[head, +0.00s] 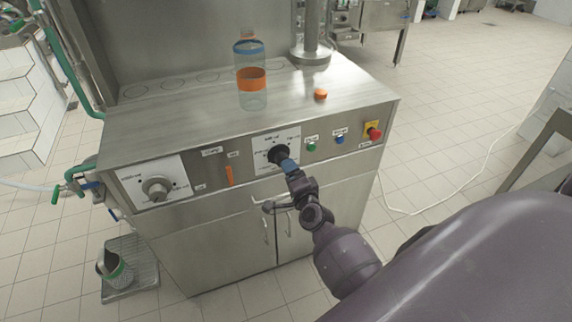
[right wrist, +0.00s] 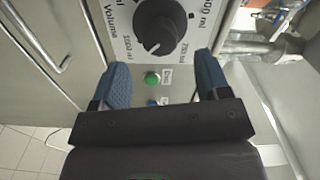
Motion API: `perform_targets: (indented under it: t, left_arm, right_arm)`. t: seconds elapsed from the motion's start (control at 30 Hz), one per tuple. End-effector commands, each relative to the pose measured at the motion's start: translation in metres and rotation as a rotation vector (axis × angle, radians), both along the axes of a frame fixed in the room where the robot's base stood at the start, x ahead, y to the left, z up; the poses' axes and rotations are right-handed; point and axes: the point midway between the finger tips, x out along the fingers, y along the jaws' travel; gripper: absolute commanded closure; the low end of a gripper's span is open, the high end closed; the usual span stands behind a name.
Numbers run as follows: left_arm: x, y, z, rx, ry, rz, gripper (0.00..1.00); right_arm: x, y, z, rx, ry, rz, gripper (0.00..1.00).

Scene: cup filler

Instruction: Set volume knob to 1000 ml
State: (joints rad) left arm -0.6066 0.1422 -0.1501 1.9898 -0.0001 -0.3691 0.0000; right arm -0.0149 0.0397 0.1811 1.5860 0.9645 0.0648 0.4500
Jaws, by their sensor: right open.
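The volume knob (right wrist: 160,25) is black and round with a raised grip, on a white plate printed "Volume", "1000 ml" and other ml values. A pale mark on its rim faces the bottom of the right wrist view, between the "1000 ml" label (right wrist: 124,46) and another ml label. The knob also shows in the head view (head: 279,154), partly covered by my gripper. My right gripper (right wrist: 163,80) has blue fingertips spread apart and nothing between them. Its tips are close to the panel, with the knob just beyond them. My left gripper is not in view.
A green button (head: 311,147), a blue button (head: 339,139) and a red emergency stop (head: 374,133) lie right of the knob. A larger grey knob (head: 157,188) is at left. A bottle (head: 251,72) and an orange cap (head: 320,94) stand on the machine's top.

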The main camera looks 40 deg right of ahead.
Motion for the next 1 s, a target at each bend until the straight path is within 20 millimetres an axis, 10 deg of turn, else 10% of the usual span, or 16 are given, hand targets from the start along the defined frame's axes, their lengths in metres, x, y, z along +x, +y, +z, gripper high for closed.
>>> perform_targets:
  t: [0.4, 1.0]
  left_arm:
    - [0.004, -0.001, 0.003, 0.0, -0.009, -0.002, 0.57]
    - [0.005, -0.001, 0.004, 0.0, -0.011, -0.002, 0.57]
  right_arm:
    - [-0.046, 0.011, 0.0, 0.0, 0.0, 0.0, 0.31]
    - [-0.048, 0.012, 0.0, 0.0, 0.0, 0.0, 0.31]
